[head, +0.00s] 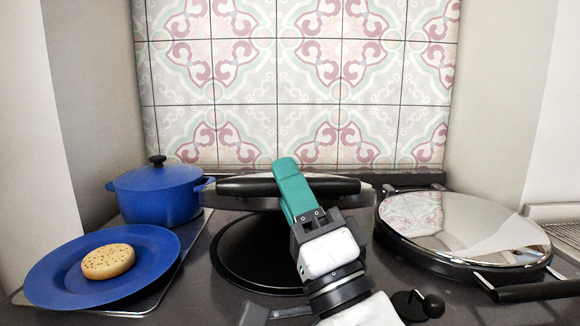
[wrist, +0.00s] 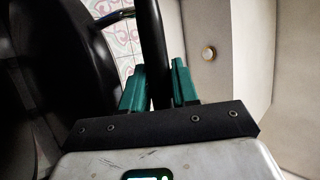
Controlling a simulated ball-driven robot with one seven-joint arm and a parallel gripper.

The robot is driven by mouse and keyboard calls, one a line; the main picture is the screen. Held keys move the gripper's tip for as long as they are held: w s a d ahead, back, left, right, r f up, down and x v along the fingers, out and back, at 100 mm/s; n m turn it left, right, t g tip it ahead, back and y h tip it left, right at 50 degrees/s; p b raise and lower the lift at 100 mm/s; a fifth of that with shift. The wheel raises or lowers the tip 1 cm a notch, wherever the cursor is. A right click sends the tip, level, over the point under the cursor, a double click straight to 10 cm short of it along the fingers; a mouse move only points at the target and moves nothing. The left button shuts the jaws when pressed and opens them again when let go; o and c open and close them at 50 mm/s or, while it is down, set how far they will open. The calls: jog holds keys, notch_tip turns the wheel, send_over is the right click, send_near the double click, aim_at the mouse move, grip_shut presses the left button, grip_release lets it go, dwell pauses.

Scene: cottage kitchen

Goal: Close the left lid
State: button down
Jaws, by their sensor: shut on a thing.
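The left lid (head: 345,203) of the stove is raised at the back, seen nearly edge-on, with its black bar handle (head: 245,187) across the front. The round dark left hotplate (head: 250,255) below it is uncovered. My gripper (head: 289,180) reaches up over the hotplate, its teal fingers at the middle of the handle. In the wrist view, the black handle (wrist: 153,45) passes between the two teal fingers (wrist: 158,88), and they are shut on it. My arm hides part of the hotplate and the lid.
The domed chrome right lid (head: 455,225) is down, its black handle (head: 530,291) at the front. A blue pot (head: 160,195) and a blue plate (head: 60,280) with a round crumpet (head: 108,262) stand at left. A tiled wall (head: 300,80) rises close behind.

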jog(key=f+b, duration=0.1)
jog(key=f, duration=0.1)
jog(key=s+f, duration=0.1)
jog(key=f, duration=0.2)
jog(key=shift+s+a+b, duration=0.1)
jog(key=shift+b, duration=0.25)
jog(key=c, duration=0.9)
grip_release()
jog(key=shift+r, duration=0.15)
jog(key=shift+c, duration=0.2)
jog(key=shift+s, duration=0.15)
jog(key=v, duration=1)
jog(key=shift+s+d+f, duration=0.2)
jog(key=shift+s, duration=0.05)
jog(key=shift+c, duration=0.2)
